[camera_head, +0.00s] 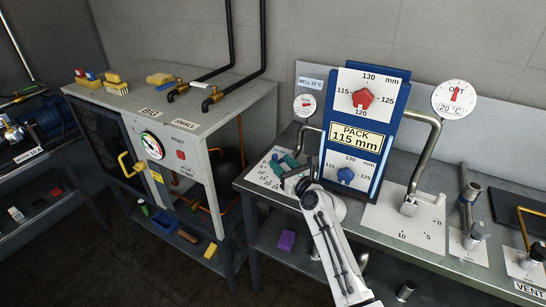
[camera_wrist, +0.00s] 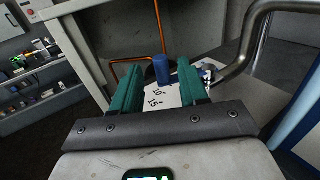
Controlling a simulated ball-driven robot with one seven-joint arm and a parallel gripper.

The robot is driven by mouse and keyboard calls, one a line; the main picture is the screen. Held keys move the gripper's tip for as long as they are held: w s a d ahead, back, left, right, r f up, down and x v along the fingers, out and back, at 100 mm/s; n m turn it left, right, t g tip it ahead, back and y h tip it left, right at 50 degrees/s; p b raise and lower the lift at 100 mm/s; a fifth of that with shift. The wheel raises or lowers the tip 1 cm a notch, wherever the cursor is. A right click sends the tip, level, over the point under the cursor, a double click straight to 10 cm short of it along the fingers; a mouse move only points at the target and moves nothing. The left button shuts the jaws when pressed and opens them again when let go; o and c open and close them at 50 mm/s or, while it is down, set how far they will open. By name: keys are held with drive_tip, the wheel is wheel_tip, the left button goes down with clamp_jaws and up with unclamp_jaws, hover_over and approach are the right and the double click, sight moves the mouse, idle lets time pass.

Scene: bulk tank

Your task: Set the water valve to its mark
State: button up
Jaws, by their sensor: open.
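The water valve's white scale plate (camera_head: 262,178) lies on the bench at the left, below a "WELL 10 °C" sign (camera_head: 311,82). In the wrist view the plate (camera_wrist: 160,97) shows numbers 10 and 15. A blue upright cylinder (camera_wrist: 162,70), seemingly the valve's handle, stands at this plate. My gripper (camera_head: 285,161) has teal fingers and is over the plate in the head view. In the wrist view my gripper (camera_wrist: 157,72) is open, with the blue cylinder showing between its fingertips, apart from both. I cannot tell its depth. The valve's mark is hidden.
A blue panel reading "PACK 115 mm" (camera_head: 355,137) stands just right of my gripper. A bent metal pipe (camera_wrist: 250,35) rises close on the right in the wrist view. A second scale plate (camera_head: 400,230) lies farther right. A grey cabinet (camera_head: 190,105) stands left.

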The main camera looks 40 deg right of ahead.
sight(275, 155)
drive_tip(key=shift+w+d, duration=0.25)
drive_tip(key=shift+w, duration=0.95)
drive_tip(key=shift+w+d, duration=0.2)
drive_tip(key=shift+w, duration=1)
drive_tip(key=shift+c, duration=0.3)
clamp_jaws()
